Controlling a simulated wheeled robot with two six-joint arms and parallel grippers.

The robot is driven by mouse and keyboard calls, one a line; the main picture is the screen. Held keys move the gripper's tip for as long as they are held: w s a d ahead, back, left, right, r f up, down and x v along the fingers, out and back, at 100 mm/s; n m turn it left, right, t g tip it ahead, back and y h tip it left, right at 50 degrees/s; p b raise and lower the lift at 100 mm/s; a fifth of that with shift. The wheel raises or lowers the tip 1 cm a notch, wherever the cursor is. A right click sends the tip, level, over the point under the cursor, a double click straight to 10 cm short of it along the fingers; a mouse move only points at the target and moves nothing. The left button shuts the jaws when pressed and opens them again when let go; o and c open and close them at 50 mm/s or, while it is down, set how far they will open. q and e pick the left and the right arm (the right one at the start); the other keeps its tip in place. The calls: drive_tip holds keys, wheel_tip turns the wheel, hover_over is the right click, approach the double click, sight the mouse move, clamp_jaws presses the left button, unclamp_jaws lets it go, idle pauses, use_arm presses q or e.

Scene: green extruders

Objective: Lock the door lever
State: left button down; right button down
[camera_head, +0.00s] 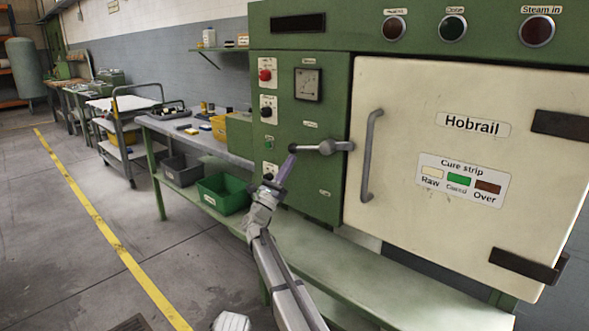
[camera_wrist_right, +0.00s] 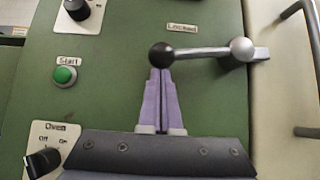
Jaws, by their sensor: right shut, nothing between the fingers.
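The door lever (camera_head: 322,147) is a silver rod with a black ball knob at its left end, mounted on the left edge of the cream oven door (camera_head: 400,100). It lies roughly horizontal, pointing left, and it also shows in the right wrist view (camera_wrist_right: 205,52). A label reading "Locked" (camera_wrist_right: 182,28) is on the green panel above it. My right gripper (camera_head: 288,161) is shut and empty, its purple fingers together. In the right wrist view its fingertips (camera_wrist_right: 160,72) are right at the black knob; I cannot tell whether they touch. My left gripper is not in view.
A vertical grey door handle (camera_head: 371,155) stands right of the lever. The green control panel (camera_head: 325,120) carries knobs, a red button (camera_head: 265,75) and a gauge. A green ledge (camera_head: 400,285) runs below the door. A workbench (camera_head: 175,125) with bins stands at left.

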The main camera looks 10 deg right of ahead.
drive_tip(key=r+m+g, duration=0.1)
drive_tip(key=r+m+g+h+p, duration=0.1)
drive_tip(key=w+a+r+m+p, duration=0.1)
drive_tip(key=shift+w+g+h, duration=0.1)
drive_tip(key=shift+g+h, duration=0.3)
drive_tip(key=shift+r+p, duration=0.1)
drive_tip(key=shift+p, duration=0.2)
drive_tip(key=shift+w, duration=0.1)
drive_tip(key=w+d+f+b+v, duration=0.1)
drive_tip(key=w+f+b+v, duration=0.1)
drive_tip(key=b+v, duration=0.8)
drive_tip(key=v, duration=0.3)
drive_tip(key=shift+b, duration=0.4)
